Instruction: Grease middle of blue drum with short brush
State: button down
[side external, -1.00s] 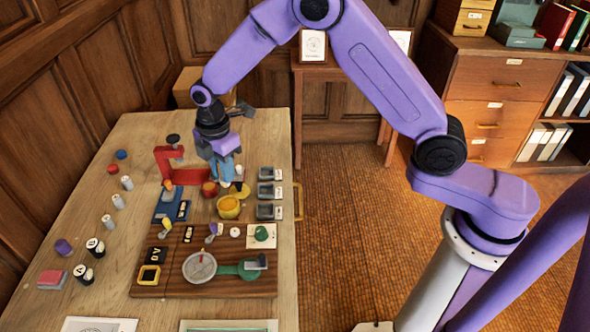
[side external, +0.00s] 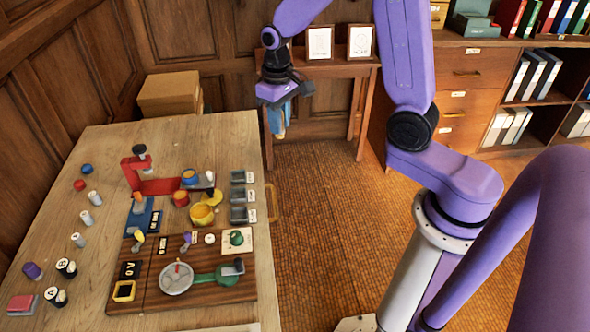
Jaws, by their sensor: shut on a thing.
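My gripper (side external: 278,125) hangs past the table's right edge, above the floor and well away from the task objects. Its blue fingers point down and are shut on a small yellowish thing (side external: 281,135); I cannot tell whether this is the short brush. A small round blue thing (side external: 190,176), which looks like the blue drum, is at the right end of the red frame (side external: 160,186) on the table. Its middle is too small to read for grease. A red cup (side external: 181,198) and a yellow cup (side external: 202,215) stand just in front of it.
The wooden board (side external: 140,300) with a round dial (side external: 176,279) lies nearer the camera. Grey trays (side external: 240,195) line the table's right edge. Several small cylinders stand at the left.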

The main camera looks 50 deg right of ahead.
jog(key=shift+d, duration=0.15)
jog(key=shift+w, duration=0.3)
jog(key=w+a+f, duration=0.3)
jog(key=w+a, duration=0.4)
jog(key=w, duration=0.3)
jog(key=w+a+f, duration=0.4)
jog(key=w+a, duration=0.4)
jog(key=w, duration=0.2)
jog(key=shift+a, duration=0.25)
jog(key=shift+f, duration=2.35)
jog(key=shift+f, duration=0.65)
jog(key=shift+s+a, duration=0.15)
jog(key=shift+s, duration=0.1)
jog(key=shift+w+d, duration=0.35)
dwell(1.7)
